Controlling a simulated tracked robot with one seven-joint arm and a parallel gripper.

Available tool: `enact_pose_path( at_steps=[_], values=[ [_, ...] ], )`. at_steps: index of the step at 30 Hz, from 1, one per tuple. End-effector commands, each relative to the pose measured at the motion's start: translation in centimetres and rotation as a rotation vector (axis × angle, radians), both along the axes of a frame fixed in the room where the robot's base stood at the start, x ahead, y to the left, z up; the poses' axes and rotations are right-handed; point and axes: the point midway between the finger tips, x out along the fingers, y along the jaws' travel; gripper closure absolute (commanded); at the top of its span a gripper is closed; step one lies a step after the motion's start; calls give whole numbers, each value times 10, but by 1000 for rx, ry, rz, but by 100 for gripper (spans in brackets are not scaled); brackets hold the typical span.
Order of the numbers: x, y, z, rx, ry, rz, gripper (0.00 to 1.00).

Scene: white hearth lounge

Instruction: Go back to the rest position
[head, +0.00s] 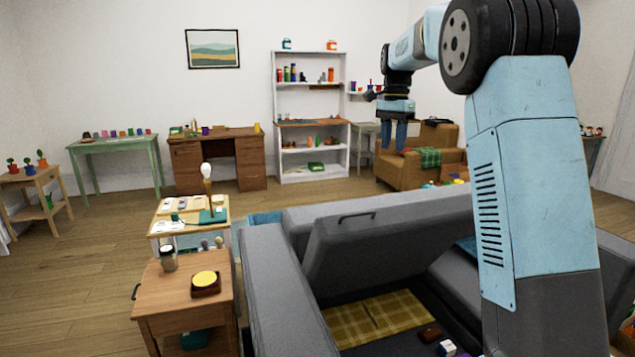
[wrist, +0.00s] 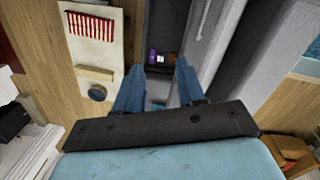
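My gripper (head: 393,136) hangs from my blue arm, which is raised on the right of the head view. The gripper points down in mid-air, in front of the back wall and the tan armchair. In the wrist view the two blue fingers of my gripper (wrist: 159,66) stand apart with nothing held between them. Past the fingertips, well below, lies a dark open compartment with a few small items (wrist: 154,57) in it. No contact between the gripper and anything else shows.
Below my arm, a grey sofa (head: 259,290) has its seat lid (head: 350,245) raised over a compartment with a yellow plaid cloth (head: 376,316). A wooden side table (head: 167,292) stands left of it. A tan armchair (head: 395,172) is behind. Floor at left is clear.

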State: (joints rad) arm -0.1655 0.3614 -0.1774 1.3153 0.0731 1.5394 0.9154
Motion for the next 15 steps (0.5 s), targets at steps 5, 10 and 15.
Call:
enact_pose_path(
  at_steps=[5, 10, 15],
  values=[
    [-45, -11, 20, 21, -63, 90, 61],
    [-89, -19, 31, 31, -124, 182, 61],
    [-133, -24, 37, 32, -183, 276, 61]
  ],
)
